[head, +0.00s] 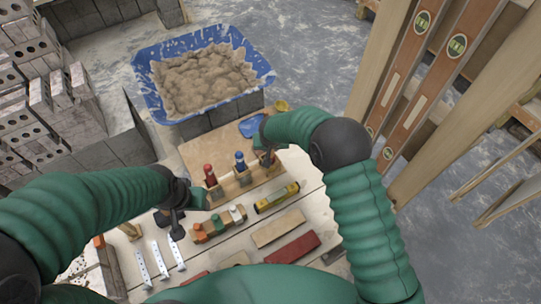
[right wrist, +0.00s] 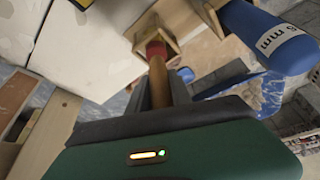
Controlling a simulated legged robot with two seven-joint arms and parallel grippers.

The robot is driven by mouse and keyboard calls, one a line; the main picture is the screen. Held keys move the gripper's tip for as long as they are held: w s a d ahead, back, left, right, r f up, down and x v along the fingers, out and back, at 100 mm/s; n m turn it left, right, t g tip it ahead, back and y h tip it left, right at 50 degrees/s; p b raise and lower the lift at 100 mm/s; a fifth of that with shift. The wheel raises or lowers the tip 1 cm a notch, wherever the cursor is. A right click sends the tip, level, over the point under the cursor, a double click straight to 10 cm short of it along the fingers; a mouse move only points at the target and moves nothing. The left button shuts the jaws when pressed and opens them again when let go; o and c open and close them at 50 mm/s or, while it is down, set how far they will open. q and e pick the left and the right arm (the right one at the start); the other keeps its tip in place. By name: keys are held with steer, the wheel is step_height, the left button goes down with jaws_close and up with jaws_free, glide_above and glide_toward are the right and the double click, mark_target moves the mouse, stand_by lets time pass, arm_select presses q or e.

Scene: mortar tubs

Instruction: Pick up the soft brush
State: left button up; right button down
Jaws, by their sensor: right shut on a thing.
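In the head view my right gripper (head: 266,157) is at the right end of a wooden rack (head: 262,177). In the right wrist view my right gripper (right wrist: 160,88) is shut on a wooden handle with a red collar, which I take for the soft brush (right wrist: 157,72). Its collar end is at a wooden holder (right wrist: 150,30); its head is hidden. A blue handle (right wrist: 265,37) marked in mm is beside it. In the rack a red-handled tool (head: 209,174) and a blue-handled tool (head: 240,161) stand upright. My left gripper (head: 198,198) is near the rack's left end; its jaws are unclear.
A blue tub of mortar (head: 262,66) stands on blocks behind the rack. A blue tool (head: 250,127) lies behind it. A yellow level (head: 277,198), a wooden block (head: 278,228) and a red block (head: 292,248) lie in front. Long levels (head: 405,75) lean at the right.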

stand_by(0.4)
step_height(320, 180, up, 10)
steer(key=s+d+r, duration=0.3)
steer(key=s+d, duration=0.5)
steer(key=d, duration=0.2)
steer(key=s+d+r, duration=0.3)
steer(key=s+d, duration=0.4)
steer(key=d, duration=0.3)
steer(key=w+a+f+n, duration=0.1)
steer(key=w+a+f, duration=0.1)
steer(key=w+a, duration=0.3)
steer(key=w+a+f+n+y, duration=0.1)
steer(key=w+a+f+n, duration=0.1)
steer(key=w+a, duration=0.3)
steer(key=w+a+f+n, duration=0.1)
steer(key=w+a, duration=0.4)
steer(key=a, duration=0.5)
steer(key=shift+f+g+y, duration=0.3)
steer(key=shift+f, duration=0.35)
steer(key=shift+n, duration=0.3)
step_height(320, 180, down, 10)
steer(key=shift+a+r, duration=0.15)
steer(key=shift+r, duration=0.05)
steer(key=shift+f, duration=0.1)
